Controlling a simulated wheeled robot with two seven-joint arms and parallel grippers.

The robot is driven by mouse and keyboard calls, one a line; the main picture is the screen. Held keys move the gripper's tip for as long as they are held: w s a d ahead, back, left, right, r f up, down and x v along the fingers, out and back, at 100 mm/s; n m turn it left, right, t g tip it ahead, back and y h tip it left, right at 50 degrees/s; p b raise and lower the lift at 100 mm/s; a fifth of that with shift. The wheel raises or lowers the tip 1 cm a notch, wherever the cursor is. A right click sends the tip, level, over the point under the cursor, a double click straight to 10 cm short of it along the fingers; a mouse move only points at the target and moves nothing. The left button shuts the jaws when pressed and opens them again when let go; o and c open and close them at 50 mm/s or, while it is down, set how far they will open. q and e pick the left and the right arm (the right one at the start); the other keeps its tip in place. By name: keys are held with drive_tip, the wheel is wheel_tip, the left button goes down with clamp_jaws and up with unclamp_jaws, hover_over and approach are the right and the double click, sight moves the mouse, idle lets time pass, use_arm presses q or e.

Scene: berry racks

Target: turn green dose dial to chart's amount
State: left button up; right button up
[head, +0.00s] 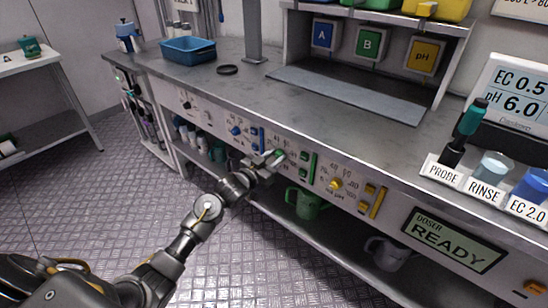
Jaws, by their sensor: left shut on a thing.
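The green dose dial (280,153) is on the front panel of the bench, partly covered by my left gripper. My left gripper (274,157) is shut on the green dial, with my arm reaching in from the lower left. The dial's pointer and the scale marks around it are too small or hidden to read. A sign (522,6) is cut off at the top right corner; only part of its text shows, and I cannot tell if it is the chart. My right gripper is not in view.
Beside the green dial are a blue dial (236,131) and a yellow dial (336,183). The doser screen (453,240) reads READY. A meter (515,95) shows EC 0.5, pH 6.0. A green jug (305,204) stands on the shelf below.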

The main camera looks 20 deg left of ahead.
use_arm(q)
drive_tip(key=shift+m+p, duration=0.3)
drive_tip(key=shift+m, duration=0.8)
drive_tip(key=m, duration=0.2)
drive_tip(key=shift+m, duration=0.4)
drive_tip(key=m+p, duration=0.1)
drive_tip(key=m, duration=0.2)
drive_tip(key=shift+d+m, duration=0.1)
drive_tip(key=shift+m, duration=0.2)
drive_tip(key=m, duration=0.4)
drive_tip(key=shift+m, duration=0.3)
drive_tip(key=m, duration=0.2)
drive_tip(key=shift+f+m, duration=0.1)
drive_tip(key=shift+m, duration=0.3)
drive_tip(key=m, duration=0.3)
drive_tip(key=shift+f+m, duration=0.1)
drive_tip(key=shift+m, duration=0.2)
drive_tip(key=m, duration=0.6)
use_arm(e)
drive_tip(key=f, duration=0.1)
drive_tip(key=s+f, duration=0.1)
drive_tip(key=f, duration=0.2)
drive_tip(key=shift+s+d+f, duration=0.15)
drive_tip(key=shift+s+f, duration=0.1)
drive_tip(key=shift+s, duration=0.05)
use_arm(q)
drive_tip(key=shift+m, duration=0.3)
